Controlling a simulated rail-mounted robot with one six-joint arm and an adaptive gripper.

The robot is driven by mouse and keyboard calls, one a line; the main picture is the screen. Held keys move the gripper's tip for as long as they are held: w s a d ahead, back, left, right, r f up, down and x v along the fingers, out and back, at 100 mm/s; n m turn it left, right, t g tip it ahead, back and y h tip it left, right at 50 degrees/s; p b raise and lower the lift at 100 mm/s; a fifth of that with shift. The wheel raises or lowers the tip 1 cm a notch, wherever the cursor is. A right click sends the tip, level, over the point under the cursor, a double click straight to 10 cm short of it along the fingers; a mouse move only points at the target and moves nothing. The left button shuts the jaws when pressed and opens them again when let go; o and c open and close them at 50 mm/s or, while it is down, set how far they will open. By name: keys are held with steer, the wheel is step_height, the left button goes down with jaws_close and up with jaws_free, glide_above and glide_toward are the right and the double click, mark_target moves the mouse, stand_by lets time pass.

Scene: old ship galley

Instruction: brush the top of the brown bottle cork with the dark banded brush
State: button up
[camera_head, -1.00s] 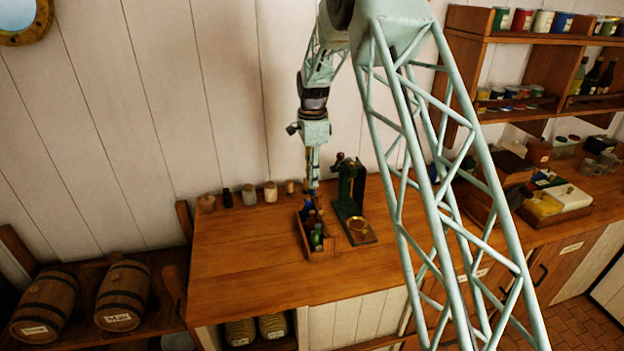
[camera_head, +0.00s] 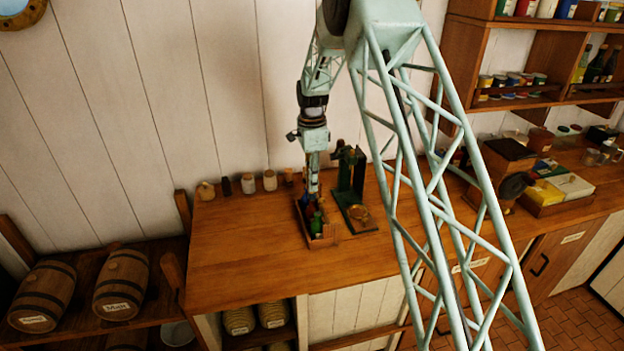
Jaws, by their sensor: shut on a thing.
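My gripper (camera_head: 313,193) points straight down over the back part of a small wooden bottle crate (camera_head: 329,240) on the counter. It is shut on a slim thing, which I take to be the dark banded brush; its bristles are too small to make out. Whether the brush touches a cork cannot be told.
A dark green press (camera_head: 350,185) stands close at the crate's right. Several small jars, one a pale jar (camera_head: 270,180), line the wall to the left. The wooden counter (camera_head: 245,250) is clear in front. Barrels (camera_head: 121,284) lie at lower left.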

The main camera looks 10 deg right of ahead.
steer(key=shift+s+f, duration=0.25)
steer(key=shift+s, duration=0.85)
steer(key=shift+w+r, duration=0.2)
steer(key=shift+w, duration=0.5)
